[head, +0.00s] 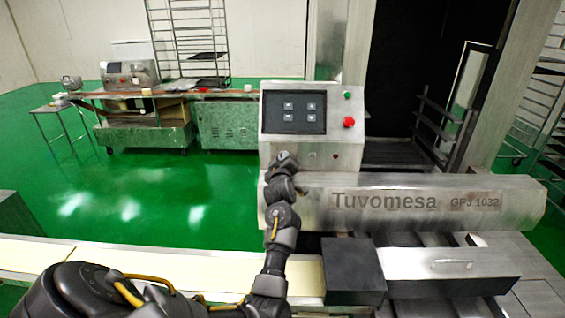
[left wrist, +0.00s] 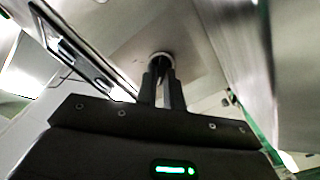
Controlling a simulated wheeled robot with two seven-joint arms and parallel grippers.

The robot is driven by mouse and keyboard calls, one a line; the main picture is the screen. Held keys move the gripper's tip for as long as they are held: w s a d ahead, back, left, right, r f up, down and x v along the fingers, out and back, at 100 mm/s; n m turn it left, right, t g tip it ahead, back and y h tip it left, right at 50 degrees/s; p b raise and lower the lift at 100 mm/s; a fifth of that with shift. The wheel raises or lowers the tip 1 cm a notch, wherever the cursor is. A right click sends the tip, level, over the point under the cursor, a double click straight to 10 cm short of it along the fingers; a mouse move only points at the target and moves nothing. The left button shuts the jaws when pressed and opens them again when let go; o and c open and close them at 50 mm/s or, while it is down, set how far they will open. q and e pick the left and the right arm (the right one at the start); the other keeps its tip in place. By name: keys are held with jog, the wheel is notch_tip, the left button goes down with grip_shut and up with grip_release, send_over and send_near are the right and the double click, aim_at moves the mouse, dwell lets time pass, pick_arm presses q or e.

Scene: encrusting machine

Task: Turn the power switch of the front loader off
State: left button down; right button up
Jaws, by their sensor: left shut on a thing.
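The front loader is the steel machine marked Tuvomesa (head: 384,201), with a control box (head: 348,92) standing above its left end. In the head view my left gripper (head: 287,163) is at the lower left of the control box front and covers what it holds. In the left wrist view, the fingers of my left gripper (left wrist: 162,78) are shut on the power switch, whose round pale base (left wrist: 161,55) shows at the fingertips against the steel panel. The switch's knob is mostly hidden between the fingers, so its angle cannot be told. My right gripper is in neither view.
The control box has a dark display (head: 294,112), a green button (head: 348,95) and a red button (head: 349,122). A pale conveyor belt (head: 180,272) and a black box (head: 353,272) lie in front. Green floor (head: 150,195) is open behind the belt.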

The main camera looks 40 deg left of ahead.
pick_arm(q)
jog(key=shift+a+n, duration=0.1)
jog(key=shift+n, duration=0.3)
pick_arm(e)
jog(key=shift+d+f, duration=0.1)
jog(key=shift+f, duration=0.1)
pick_arm(q)
jog(key=c, duration=1.5)
grip_release()
jog(key=shift+s, duration=0.1)
